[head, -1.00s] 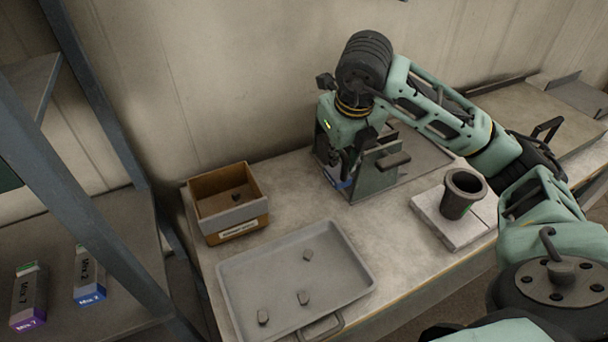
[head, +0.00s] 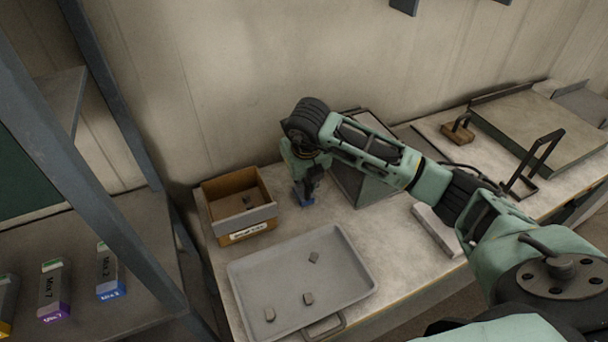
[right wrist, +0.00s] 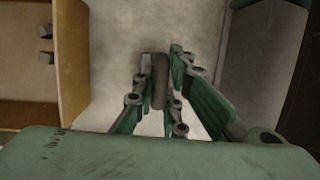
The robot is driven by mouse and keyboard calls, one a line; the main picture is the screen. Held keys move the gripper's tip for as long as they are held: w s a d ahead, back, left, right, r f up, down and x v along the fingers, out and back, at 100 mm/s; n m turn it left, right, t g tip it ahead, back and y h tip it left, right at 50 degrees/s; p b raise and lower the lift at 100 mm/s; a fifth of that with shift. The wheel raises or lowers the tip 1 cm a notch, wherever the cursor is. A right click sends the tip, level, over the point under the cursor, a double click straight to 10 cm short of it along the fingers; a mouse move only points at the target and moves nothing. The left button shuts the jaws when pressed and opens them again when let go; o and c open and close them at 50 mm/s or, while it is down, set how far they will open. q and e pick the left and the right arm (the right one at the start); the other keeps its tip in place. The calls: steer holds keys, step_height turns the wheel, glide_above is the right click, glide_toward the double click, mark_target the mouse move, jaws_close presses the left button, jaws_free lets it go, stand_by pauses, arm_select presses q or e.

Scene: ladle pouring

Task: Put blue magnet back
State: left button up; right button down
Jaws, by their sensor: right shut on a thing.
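The blue magnet (head: 302,200) shows as a small blue patch below my right gripper in the head view. My right gripper (head: 309,186) points down over the table, between the wooden box and the grey metal box. In the right wrist view, the fingers of my right gripper (right wrist: 162,92) are closed around a dark grey rounded piece (right wrist: 160,78), which looks like the magnet's upper part. The fingers hide most of the magnet. I cannot tell whether its bottom touches the table. My left gripper is not in view.
An open wooden box (head: 245,214) with dark pieces inside stands left of the gripper. A grey tray (head: 290,268) with three small lumps lies in front. The grey metal box (head: 362,180) stands close on the right. Labelled Mix blocks (head: 108,272) lie on the left shelf.

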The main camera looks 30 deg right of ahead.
steer(key=c, duration=1.8)
jaws_free()
steer(key=shift+f, duration=0.1)
steer(key=shift+r, duration=0.3)
steer(key=b+v, duration=0.2)
steer(key=v, duration=0.9)
steer(key=shift+r, duration=0.4)
steer(key=shift+s+a, duration=0.1)
